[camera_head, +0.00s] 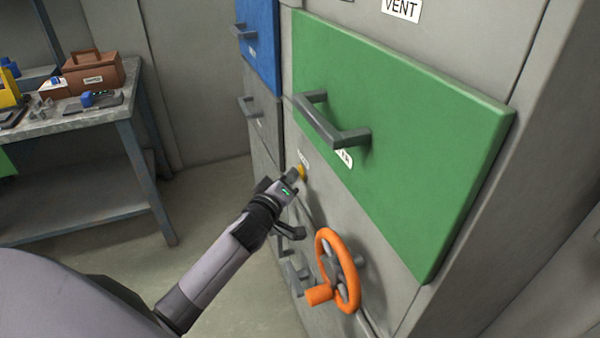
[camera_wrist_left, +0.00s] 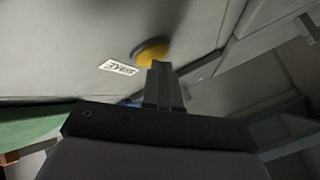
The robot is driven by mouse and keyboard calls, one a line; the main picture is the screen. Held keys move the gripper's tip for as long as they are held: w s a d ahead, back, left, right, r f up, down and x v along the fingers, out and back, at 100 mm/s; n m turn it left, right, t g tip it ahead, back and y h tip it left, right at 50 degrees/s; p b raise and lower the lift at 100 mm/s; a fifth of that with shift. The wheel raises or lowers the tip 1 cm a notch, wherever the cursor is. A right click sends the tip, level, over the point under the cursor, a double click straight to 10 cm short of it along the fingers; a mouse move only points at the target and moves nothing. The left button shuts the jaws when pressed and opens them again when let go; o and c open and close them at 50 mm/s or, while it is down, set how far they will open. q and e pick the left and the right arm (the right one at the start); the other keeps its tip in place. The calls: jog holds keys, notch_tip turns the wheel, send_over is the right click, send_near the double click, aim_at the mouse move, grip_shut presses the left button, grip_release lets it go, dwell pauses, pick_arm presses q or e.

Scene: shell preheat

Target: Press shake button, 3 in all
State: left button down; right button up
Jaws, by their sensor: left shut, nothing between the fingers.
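The yellow shake button (camera_head: 301,171) is on the grey cabinet front, below the left part of the green door. In the left wrist view the yellow button (camera_wrist_left: 152,50) sits beside a white label (camera_wrist_left: 118,67) that seems to read SHAKE. My left gripper (camera_head: 294,174) is shut and empty, with its fingertips at the button. In the left wrist view the shut fingers (camera_wrist_left: 158,68) overlap the button's lower edge; I cannot tell whether they touch it or how far it is pressed. My right gripper is not in view.
The green door (camera_head: 420,130) with its dark handle (camera_head: 330,122) is just above my left gripper. An orange handwheel (camera_head: 338,270) juts out below right. A blue door (camera_head: 258,40) is at upper left. A workbench (camera_head: 75,124) with a brown toolbox (camera_head: 93,74) stands at left.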

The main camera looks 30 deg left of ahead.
pick_arm(q)
jog(key=shift+s+a, duration=0.4)
jog(key=shift+s, duration=0.15)
jog(key=s+a+p, duration=0.2)
jog(key=s+a, duration=0.1)
jog(key=shift+s+a, duration=0.15)
jog(key=shift+s, duration=0.25)
jog(key=shift+p, duration=0.3)
dwell(0.4)
jog(key=s+d+f+m+g+h+p, duration=0.1)
jog(key=s+d+f+m+g, duration=0.1)
jog(key=s, duration=0.6)
jog(key=s+d+f+m+g+h+p, duration=0.1)
jog(key=s+d+f+m+g+p, duration=0.1)
jog(key=s+d+f+m, duration=0.2)
jog(key=s+d+f+m+g+h+p, duration=0.1)
jog(key=s+d+f+m+g, duration=0.1)
jog(key=s+d+f+m, duration=0.2)
jog(key=s+d+m, duration=0.3)
jog(key=s+d, duration=0.2)
jog(key=s, duration=0.3)
jog(key=shift+g+h, duration=0.3)
jog(key=shift+g, duration=0.1)
